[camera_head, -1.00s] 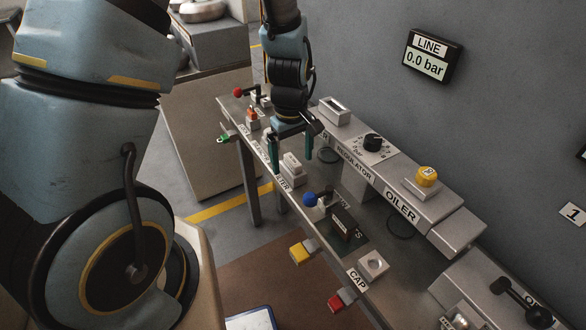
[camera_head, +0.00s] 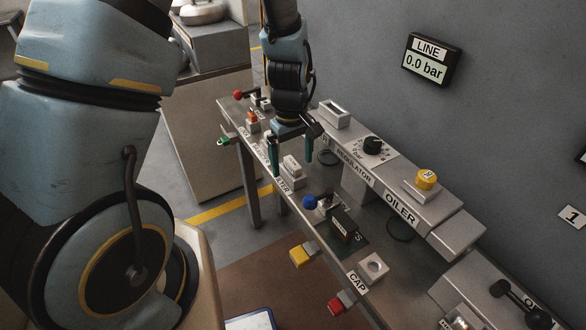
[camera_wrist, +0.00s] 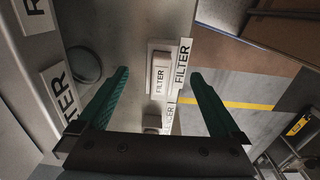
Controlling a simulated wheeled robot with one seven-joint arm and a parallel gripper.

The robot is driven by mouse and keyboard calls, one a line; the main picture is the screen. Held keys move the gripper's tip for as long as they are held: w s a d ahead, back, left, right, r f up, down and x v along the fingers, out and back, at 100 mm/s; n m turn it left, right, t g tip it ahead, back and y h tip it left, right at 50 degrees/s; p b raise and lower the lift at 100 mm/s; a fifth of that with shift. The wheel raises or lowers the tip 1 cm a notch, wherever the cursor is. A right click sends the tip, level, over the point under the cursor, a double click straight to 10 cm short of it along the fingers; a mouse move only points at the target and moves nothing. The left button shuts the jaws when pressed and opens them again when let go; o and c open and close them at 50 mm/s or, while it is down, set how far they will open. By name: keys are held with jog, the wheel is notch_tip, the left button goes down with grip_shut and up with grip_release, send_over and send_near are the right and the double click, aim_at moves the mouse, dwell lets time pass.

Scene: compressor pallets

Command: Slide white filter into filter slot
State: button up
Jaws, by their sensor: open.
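The white filter (camera_head: 292,166) is a small upright block in a holder on the near side of the long grey bench, beside a FILTER label. In the wrist view, the filter (camera_wrist: 160,78) lies between the fingertips. My gripper (camera_head: 290,154) has its two teal fingers apart above the filter, one to each side; nothing is held. It also shows in the wrist view (camera_wrist: 160,73). A pale box with a rectangular opening in its top (camera_head: 334,115) stands behind, on the wall side. It looks like the filter slot; its label is partly hidden by my gripper.
The regulator unit with a black knob (camera_head: 373,146) and the oiler unit with a yellow cap (camera_head: 427,179) stand along the wall side. A blue knob (camera_head: 310,202) and a dark block (camera_head: 344,227) are on the near side.

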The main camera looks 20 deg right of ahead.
aim_at(292, 162)
jog(key=shift+c, duration=0.2)
grip_shut()
dwell(0.7)
jog(key=shift+r, duration=0.1)
dwell(0.7)
jog(key=shift+a+r+p, duration=0.1)
jog(key=shift+r+p, duration=2.55)
jog(key=shift+r, duration=0.3)
jog(key=shift+r, duration=0.1)
jog(key=shift+r+p, duration=0.2)
jog(key=shift+p, duration=0.1)
jog(key=shift+f, duration=0.1)
